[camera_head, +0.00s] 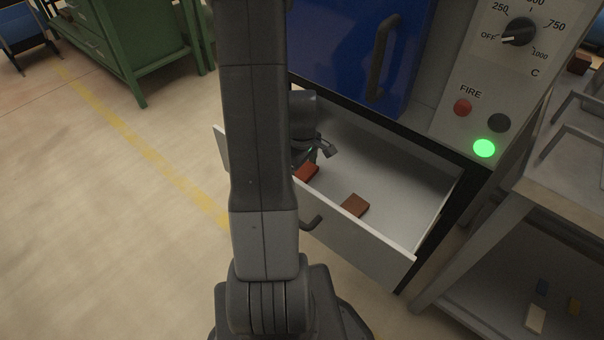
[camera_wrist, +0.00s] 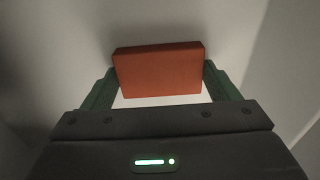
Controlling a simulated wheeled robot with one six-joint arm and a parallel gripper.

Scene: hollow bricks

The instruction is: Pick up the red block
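A red block (camera_head: 308,172) lies in the open drawer, near its front wall, partly hidden behind my arm. In the wrist view the red block (camera_wrist: 160,70) stands across the space between the two green fingers of my gripper (camera_wrist: 160,80). The fingertips are close to its left and right ends. I cannot tell whether they press on it. In the head view my gripper (camera_head: 318,153) is low in the drawer beside the block, and my arm hides part of it.
A brown block (camera_head: 355,205) lies in the drawer to the right. The drawer's front wall (camera_head: 365,243) with its handle is pulled out below the blue furnace door (camera_head: 350,45). A grey shelf cart (camera_head: 480,275) with small blocks stands at right. A green bench (camera_head: 130,45) is at upper left.

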